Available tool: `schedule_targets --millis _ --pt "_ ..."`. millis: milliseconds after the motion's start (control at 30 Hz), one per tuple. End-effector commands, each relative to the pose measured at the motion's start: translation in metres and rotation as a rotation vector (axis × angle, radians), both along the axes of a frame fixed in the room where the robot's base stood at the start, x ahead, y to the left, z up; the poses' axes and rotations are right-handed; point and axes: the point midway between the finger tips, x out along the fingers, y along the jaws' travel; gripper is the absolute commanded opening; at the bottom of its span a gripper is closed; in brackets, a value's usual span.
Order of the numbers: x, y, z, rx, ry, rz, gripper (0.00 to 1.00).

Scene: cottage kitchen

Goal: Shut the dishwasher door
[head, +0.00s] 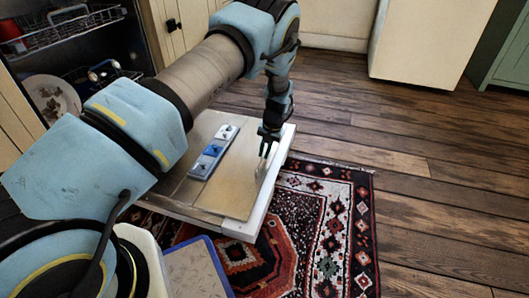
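The dishwasher (75,48) stands at the upper left, its dark interior showing wire racks. Its door (237,187) is folded down and lies about flat above the floor. The door has a metallic inner face and a pale outer edge, and a strip of blue and white parts (213,153) is set in its inner face. My gripper (266,154) points down over the far right part of the door, close to its outer edge. Its two fingers look a little apart with nothing between them. Whether they touch the door is unclear. My arm hides the door's hinge side.
A plate (52,98) sits in the lower rack, and a red item (10,30) is in the upper rack. A patterned rug (325,225) lies under and beyond the door. A blue-edged panel (200,270) is at the bottom. The wooden floor (440,190) to the right is clear.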

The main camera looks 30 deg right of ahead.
Motion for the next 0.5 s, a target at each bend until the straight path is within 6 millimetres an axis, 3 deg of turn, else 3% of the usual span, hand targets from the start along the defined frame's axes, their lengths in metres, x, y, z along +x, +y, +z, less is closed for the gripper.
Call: schedule_targets --millis 100,500 --pt "0.0 0.0 0.0001 0.0 0.0 0.0 0.0" --pt "-0.0001 0.0001 0.0001 0.0 0.0 0.0 0.0"
